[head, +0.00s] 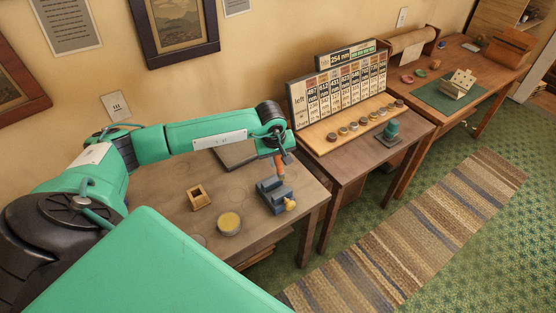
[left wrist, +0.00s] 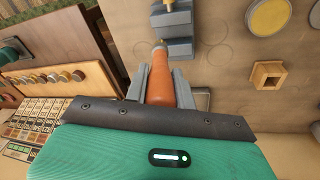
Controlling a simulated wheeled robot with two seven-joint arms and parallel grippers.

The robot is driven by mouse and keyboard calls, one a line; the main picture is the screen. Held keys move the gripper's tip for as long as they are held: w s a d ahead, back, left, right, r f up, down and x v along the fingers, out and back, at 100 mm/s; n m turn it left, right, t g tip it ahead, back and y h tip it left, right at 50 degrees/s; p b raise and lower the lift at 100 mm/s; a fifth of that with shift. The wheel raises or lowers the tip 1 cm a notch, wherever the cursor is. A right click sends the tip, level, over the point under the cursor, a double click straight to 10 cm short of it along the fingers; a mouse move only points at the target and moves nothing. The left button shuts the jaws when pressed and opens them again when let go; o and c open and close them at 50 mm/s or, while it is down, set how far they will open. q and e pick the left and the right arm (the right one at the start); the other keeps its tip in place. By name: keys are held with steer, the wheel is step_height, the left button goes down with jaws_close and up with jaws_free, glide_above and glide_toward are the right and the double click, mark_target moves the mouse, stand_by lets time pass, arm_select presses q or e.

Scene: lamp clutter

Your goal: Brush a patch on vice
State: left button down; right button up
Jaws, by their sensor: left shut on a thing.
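The blue-grey vice (head: 271,192) stands near the right edge of the brown table, with a brass-coloured part at its front. It also shows at the top of the left wrist view (left wrist: 178,27). My left gripper (head: 280,152) is above the vice, shut on an orange-handled brush (left wrist: 160,80). The orange handle also shows in the head view (head: 279,166), pointing down at the vice. The brush's lower end is close to the vice; I cannot tell whether they touch. No patch can be made out on the vice. My right gripper is not in view.
A small square wooden box (head: 198,197) and a round tin with a yellow top (head: 229,223) stand left of the vice. A dark flat panel (head: 235,154) lies behind. A second table (head: 372,158) to the right bears a labelled board (head: 340,90) and several discs.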

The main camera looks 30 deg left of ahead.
mark_target(277, 168)
arm_select(q)
steer(key=shift+f+b, duration=0.35)
steer(key=shift+f, duration=0.15)
steer(key=b+x, duration=0.3)
steer(key=shift+s+f, duration=0.3)
steer(key=shift+f, duration=0.05)
steer(key=shift+f+b, duration=0.5)
steer(key=shift+b, duration=0.15)
steer(key=shift+b, duration=0.4)
steer(key=shift+f, duration=0.1)
